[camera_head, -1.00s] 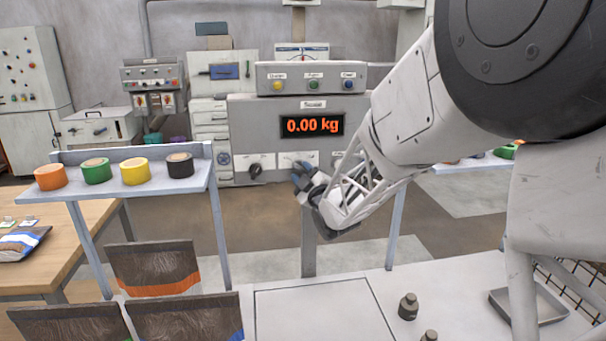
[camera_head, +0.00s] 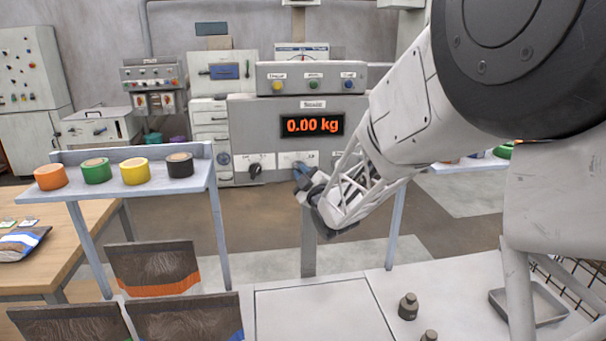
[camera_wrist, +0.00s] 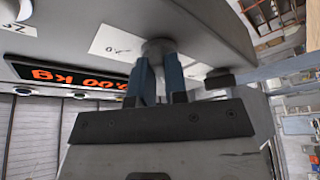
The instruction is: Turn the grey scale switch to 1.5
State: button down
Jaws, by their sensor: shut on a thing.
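The display (camera_head: 312,125) reads 0.00 kg. A black knob (camera_head: 256,169) on a white plate sits to the left of my gripper.
Yellow, green and blue buttons (camera_head: 314,85) sit on the box above the display. A shelf (camera_head: 205,190) with several tape rolls stands at the left. Filled bags (camera_head: 155,268) are below it. Small weights (camera_head: 408,306) and a grey tray (camera_head: 547,306) are at the lower right.

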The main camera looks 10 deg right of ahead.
jog(key=shift+m, duration=0.4)
jog(key=m+t+h, duration=0.1)
jog(key=m+h, duration=0.1)
jog(key=m, duration=0.2)
jog(key=m+t+h, duration=0.1)
jog(key=m+h, duration=0.1)
jog(key=m, duration=0.2)
jog(key=m+h, duration=0.2)
jog(key=m, duration=0.2)
jog(key=shift+a+f+m+t, duration=0.1)
jog(key=shift+a+m+t, duration=0.2)
jog(key=shift+t, duration=0.1)
jog(key=c, duration=1.1)
grip_release()
jog(key=shift+c, duration=0.2)
jog(key=v, duration=0.7)
jog(key=shift+s, duration=0.4)
